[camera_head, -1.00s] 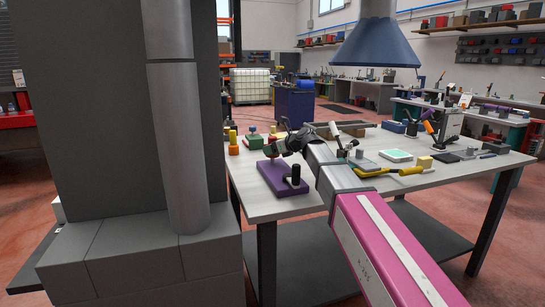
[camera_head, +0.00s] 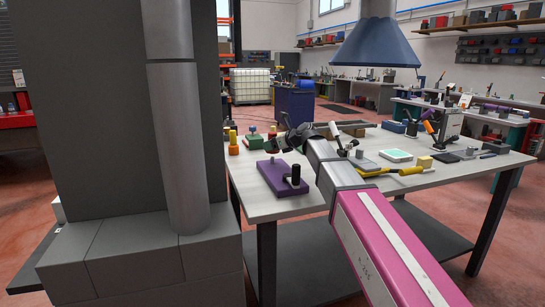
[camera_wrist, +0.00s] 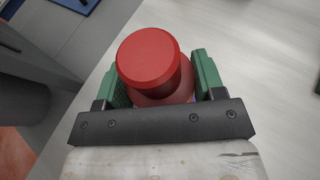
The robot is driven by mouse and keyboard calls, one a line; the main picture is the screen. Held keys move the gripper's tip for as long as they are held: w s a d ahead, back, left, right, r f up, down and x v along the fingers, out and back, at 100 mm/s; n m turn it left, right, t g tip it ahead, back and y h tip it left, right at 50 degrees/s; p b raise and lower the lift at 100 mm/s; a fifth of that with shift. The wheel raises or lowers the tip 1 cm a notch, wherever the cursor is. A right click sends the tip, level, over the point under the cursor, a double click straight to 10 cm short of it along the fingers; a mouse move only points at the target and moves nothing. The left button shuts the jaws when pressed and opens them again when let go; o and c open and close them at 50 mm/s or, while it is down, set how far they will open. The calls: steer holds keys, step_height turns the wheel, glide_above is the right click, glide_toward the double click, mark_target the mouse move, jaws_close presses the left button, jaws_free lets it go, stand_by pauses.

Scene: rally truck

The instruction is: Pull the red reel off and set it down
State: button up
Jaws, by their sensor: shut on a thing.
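The red reel (camera_wrist: 150,62) sits between the green fingers of my gripper (camera_wrist: 160,76) in the wrist view, and the gripper is shut on it. The reel is hard to make out there, mostly hidden by the gripper. A black peg (camera_head: 296,172) stands upright on the right part of the purple base. I cannot tell whether the reel is clear of the base.
The grey-white table (camera_head: 290,208) has free room in front of and right of the purple base. Yellow-orange parts (camera_head: 233,143) and a green block (camera_head: 254,142) stand behind left. A yellow-handled tool (camera_head: 405,171) and a green-topped pad (camera_head: 396,155) lie to the right.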

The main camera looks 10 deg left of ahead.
mark_target(273, 136)
steer(key=shift+r, duration=1.65)
